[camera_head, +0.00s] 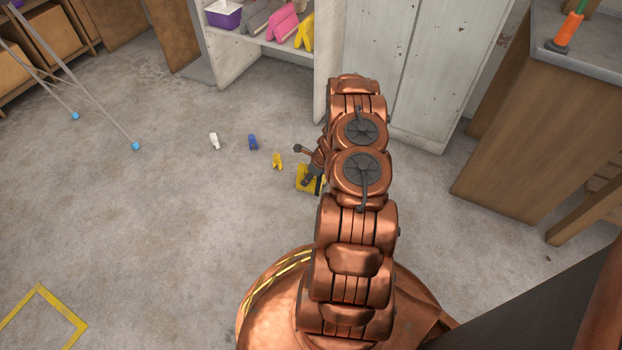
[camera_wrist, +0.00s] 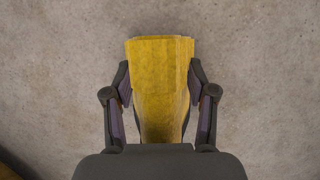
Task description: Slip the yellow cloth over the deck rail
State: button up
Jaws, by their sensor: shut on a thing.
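In the wrist view, the yellow cloth (camera_wrist: 161,95) stands between the two fingers of my gripper (camera_wrist: 160,72), which is shut on it. The cloth looks folded and reaches past the fingertips, over bare floor. In the head view, part of the cloth (camera_head: 303,181) shows low beside my gripper (camera_head: 315,174); my arm hides the rest. I cannot clearly make out the deck rail. Thin grey tubes with blue feet (camera_head: 82,88) stand at the upper left, and their top is out of frame.
A white bottle (camera_head: 214,141), a blue object (camera_head: 253,142) and a small yellow object (camera_head: 277,161) are on the floor left of my gripper. A shelf (camera_head: 262,43) with coloured items, a pale cabinet (camera_head: 418,65) and a wooden bench (camera_head: 540,125) stand behind. The left floor is mostly clear.

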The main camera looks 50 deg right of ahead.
aim_at(309, 185)
jog(key=shift+r+p, duration=0.45)
jog(key=shift+r, duration=0.1)
notch_tip(309, 185, up, 3)
jog(key=shift+r+p, duration=0.1)
jog(key=shift+p, duration=0.85)
jog(key=shift+s+a+f, duration=0.2)
jog(key=shift+s+a, duration=0.8)
jog(key=shift+s, duration=0.1)
jog(key=shift+s+a, duration=0.1)
jog(key=shift+s, duration=0.2)
jog(key=s+a+r+p, duration=0.1)
jog(key=s+a, duration=0.7)
jog(key=s, duration=0.1)
jog(key=shift+s+p, duration=0.3)
jog(key=shift+d, duration=0.1)
